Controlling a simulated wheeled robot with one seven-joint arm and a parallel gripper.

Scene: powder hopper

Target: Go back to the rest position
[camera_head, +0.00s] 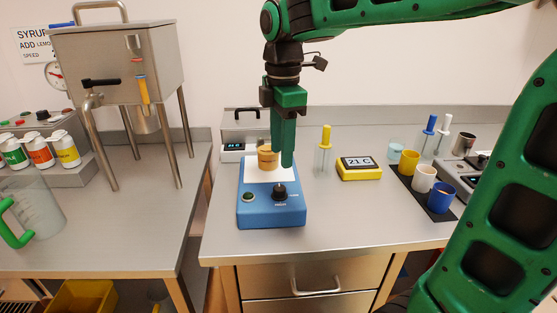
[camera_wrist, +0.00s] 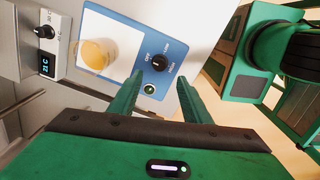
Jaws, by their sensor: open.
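A small beaker of amber liquid (camera_head: 267,157) stands on the unit's white top plate, just left of the fingers. In the wrist view the beaker (camera_wrist: 97,54) is left of the fingers and apart from them. The unit's black knob (camera_wrist: 160,63) and a lit green button (camera_wrist: 150,89) lie beyond the fingertips.
A yellow display (camera_head: 359,168) and a yellow-topped tube (camera_head: 325,150) stand to the right. Several cups stand on a black mat (camera_head: 406,177). A steel hopper (camera_head: 118,60) on legs stands left, near syrup bottles and a green-handled jug (camera_head: 35,210). The front middle counter is clear.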

